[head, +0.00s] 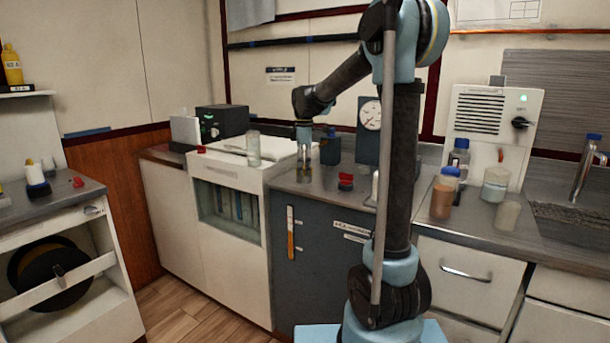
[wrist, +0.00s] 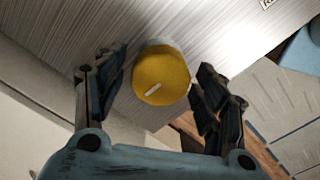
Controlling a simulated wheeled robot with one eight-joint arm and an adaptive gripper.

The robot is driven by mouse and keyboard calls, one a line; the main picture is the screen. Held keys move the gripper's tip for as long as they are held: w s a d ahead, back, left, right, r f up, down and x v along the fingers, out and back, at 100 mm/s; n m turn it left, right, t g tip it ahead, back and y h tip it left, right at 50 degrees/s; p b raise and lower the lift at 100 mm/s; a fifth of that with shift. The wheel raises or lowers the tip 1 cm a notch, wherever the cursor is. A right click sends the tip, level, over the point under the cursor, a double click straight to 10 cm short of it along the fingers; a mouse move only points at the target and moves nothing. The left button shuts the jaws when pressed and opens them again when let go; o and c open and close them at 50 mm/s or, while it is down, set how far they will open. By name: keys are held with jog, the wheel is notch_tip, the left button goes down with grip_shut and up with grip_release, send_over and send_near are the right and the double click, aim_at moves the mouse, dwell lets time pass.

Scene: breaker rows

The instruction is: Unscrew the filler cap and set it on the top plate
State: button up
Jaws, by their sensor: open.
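The round yellow filler cap (wrist: 161,75) with a white mark on its face shows in the wrist view. A grey rim shows at its far edge. The brushed metal top plate (wrist: 60,32) lies behind the cap. In the head view my gripper (head: 304,148) points down above the grey worktop (head: 315,187) over the dark cabinet; I cannot make out the yellow cap there.
A red-topped item (head: 345,181) stands on the worktop right of my gripper. A dark bottle (head: 330,150) and a gauge box (head: 368,128) are close behind. A clear cylinder (head: 253,148) stands to the left. Jars (head: 443,195) stand further right.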

aim_at(304, 166)
jog(key=m, duration=0.7)
dwell(0.4)
jog(key=c, duration=0.9)
jog(key=n, duration=0.4)
jog(key=shift+n, duration=0.3)
jog(key=shift+c, duration=0.2)
jog(key=n, duration=0.3)
jog(key=shift+n, duration=0.4)
jog(key=shift+r, duration=0.15)
jog(key=shift+r, duration=2.3)
